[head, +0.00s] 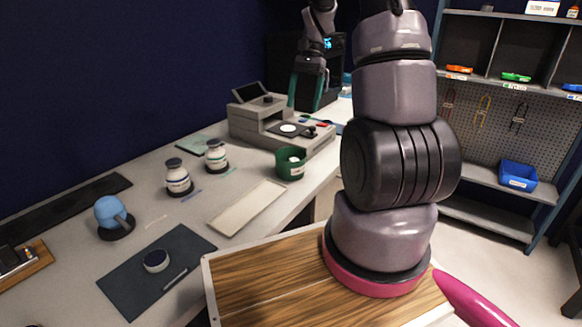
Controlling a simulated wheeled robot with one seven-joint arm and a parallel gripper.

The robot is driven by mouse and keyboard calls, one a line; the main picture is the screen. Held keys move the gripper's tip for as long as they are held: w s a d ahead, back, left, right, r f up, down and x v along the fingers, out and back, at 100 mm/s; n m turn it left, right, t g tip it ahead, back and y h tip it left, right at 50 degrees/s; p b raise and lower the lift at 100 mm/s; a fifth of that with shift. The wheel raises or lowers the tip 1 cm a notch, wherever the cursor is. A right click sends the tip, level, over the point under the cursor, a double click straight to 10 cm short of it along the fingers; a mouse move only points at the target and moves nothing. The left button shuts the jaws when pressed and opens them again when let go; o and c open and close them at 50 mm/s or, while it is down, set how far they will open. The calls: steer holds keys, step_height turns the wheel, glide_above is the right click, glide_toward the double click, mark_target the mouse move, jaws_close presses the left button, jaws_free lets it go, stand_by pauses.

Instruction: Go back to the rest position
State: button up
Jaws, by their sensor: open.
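My gripper (305,104) is at the upper middle of the head view, with its teal fingers pointing down. The fingers are apart and I see nothing held between them. It hangs in front of a dark machine, at the far part of the bench and near the grey benchtop device (262,122). I cannot tell its exact height above the bench. My own arm rises large at the right of centre and leaves the top of the picture, so its middle part is out of view.
The bench (150,222) carries two white jars (178,180) (216,157), a green cup (291,164), a blue ball-shaped item (109,210) and a dark mat (140,295) with a small round piece (156,261). A shelf rack (500,190) with a blue bin (517,176) stands at right.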

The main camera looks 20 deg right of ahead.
steer(key=shift+v, duration=1.05)
steer(key=s+a+r+n+t+h, duration=0.1)
steer(key=s+a+r+n+t, duration=0.15)
steer(key=s+r, duration=0.3)
steer(key=s+a+r+n+t, duration=0.1)
steer(key=s+a+r+t, duration=0.1)
steer(key=s+a+r, duration=0.35)
steer(key=s+a+r+n+t, duration=0.2)
steer(key=s+r+t, duration=0.3)
steer(key=s, duration=0.4)
steer(key=shift+s+a+r, duration=0.35)
steer(key=shift+a+r, duration=0.1)
steer(key=shift+r, duration=0.05)
